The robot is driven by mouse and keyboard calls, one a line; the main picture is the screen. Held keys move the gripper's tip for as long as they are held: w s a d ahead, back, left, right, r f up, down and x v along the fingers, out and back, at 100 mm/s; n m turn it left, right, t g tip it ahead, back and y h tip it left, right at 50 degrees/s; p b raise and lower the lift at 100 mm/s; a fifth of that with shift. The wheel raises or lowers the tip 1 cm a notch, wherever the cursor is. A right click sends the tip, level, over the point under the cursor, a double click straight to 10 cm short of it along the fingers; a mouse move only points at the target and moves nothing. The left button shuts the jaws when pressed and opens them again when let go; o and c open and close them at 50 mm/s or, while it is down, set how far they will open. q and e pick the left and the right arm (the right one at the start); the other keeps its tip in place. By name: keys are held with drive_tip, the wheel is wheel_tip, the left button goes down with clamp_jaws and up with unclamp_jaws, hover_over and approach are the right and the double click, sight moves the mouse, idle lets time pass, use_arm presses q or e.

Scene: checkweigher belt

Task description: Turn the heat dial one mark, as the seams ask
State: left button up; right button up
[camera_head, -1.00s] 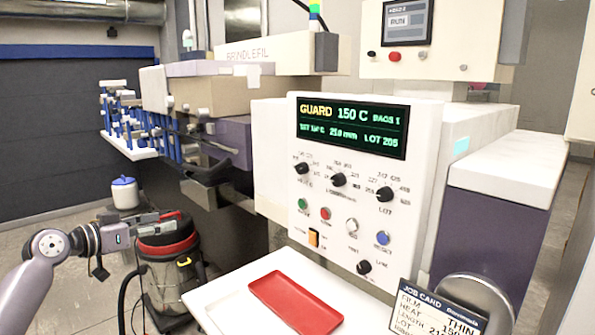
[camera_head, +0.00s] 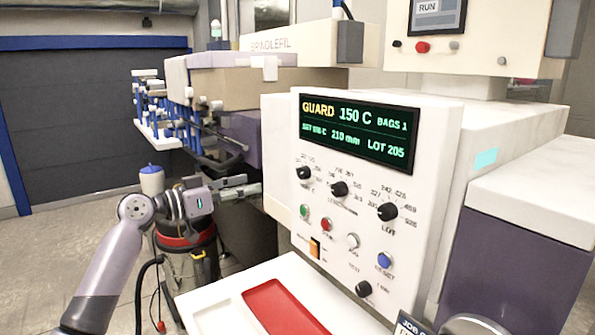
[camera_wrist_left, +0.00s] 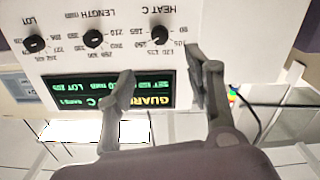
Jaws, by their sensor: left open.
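The heat dial (camera_head: 303,172) is a black knob at the upper left of the white control panel (camera_head: 281,128), under the green-lettered display (camera_head: 360,130). The display reads GUARD, 150 C, LOT 205. My left gripper (camera_head: 258,189) is just left of the panel, apart from the dial. In the left wrist view the panel is upside down, and the heat dial (camera_wrist_left: 160,36) lies beyond the open, empty fingers (camera_wrist_left: 159,64). The exact mark under its pointer is too small to tell. My right gripper is not in view. No bag seams are visible.
Two more black dials, length (camera_head: 339,189) and lot (camera_head: 387,212), sit right of the heat dial, with coloured buttons below. A red tray (camera_head: 285,310) lies on a white shelf under the panel. A job card (camera_head: 408,325) is partly cut off. A vacuum canister (camera_head: 190,262) stands behind my arm.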

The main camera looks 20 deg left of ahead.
sight(300, 174)
use_arm(q)
drive_tip(key=p+x, duration=0.4)
drive_tip(key=x, duration=0.9)
drive_tip(key=shift+w+d, duration=0.35)
drive_tip(key=shift+w, duration=0.05)
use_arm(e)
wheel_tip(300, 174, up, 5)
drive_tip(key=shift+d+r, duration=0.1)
use_arm(q)
drive_tip(key=shift+c, duration=0.6)
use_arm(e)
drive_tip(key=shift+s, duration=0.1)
use_arm(q)
drive_tip(key=shift+c, duration=0.8)
clamp_jaws()
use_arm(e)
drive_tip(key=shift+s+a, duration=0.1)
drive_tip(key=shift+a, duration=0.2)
